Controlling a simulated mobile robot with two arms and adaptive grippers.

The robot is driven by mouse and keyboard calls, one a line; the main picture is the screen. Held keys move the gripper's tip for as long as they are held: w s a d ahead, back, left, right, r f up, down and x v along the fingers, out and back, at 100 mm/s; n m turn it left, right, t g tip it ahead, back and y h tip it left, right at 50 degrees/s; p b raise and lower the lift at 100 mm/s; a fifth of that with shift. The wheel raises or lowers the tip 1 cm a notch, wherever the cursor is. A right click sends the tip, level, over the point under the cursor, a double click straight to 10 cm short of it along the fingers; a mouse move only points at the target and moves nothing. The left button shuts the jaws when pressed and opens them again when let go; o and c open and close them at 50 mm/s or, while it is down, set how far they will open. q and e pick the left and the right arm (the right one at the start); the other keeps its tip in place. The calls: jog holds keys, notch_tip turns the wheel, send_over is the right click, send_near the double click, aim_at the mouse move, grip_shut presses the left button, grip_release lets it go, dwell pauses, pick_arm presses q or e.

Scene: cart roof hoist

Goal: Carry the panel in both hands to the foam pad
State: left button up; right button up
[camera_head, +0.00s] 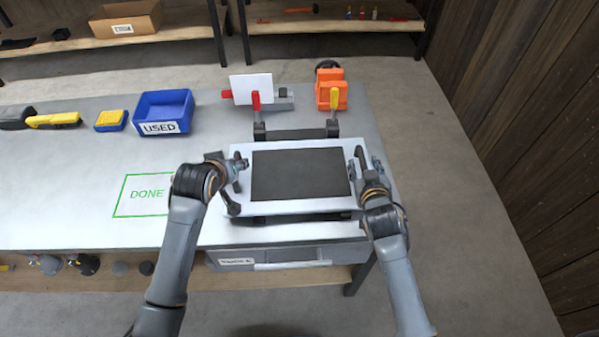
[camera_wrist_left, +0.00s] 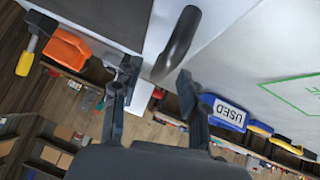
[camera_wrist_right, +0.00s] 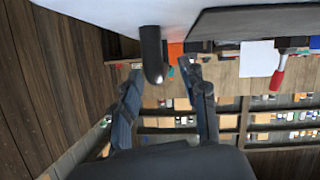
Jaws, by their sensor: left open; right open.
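The panel (camera_head: 243,205) is a white board with a dark rectangle in its middle, lying near the table's front right. It has a dark bar handle at each side. My left gripper (camera_head: 237,184) is open at the panel's left side; in the left wrist view the left handle (camera_wrist_left: 178,45) points down towards the gap between its fingers (camera_wrist_left: 157,82). My right gripper (camera_head: 365,170) is open at the right side; in the right wrist view the right handle (camera_wrist_right: 151,55) reaches towards its open fingers (camera_wrist_right: 160,80). I cannot make out the foam pad for certain.
Behind the panel stand a dark bar (camera_head: 290,134), a white card (camera_head: 250,88) and an orange clamp (camera_head: 331,90). A blue USED bin (camera_head: 164,111) is at the back left. A green DONE outline (camera_head: 146,195) marks clear table on the left. A drawer (camera_head: 290,257) is below.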

pick_arm(q)
jog(key=shift+x, duration=1.25)
pick_arm(e)
jog(key=shift+x, duration=1.25)
pick_arm(q)
jog(key=shift+r, duration=0.1)
jog(key=shift+c, duration=0.3)
pick_arm(e)
jog(key=shift+c, duration=0.3)
pick_arm(q)
grip_shut()
pick_arm(e)
grip_shut()
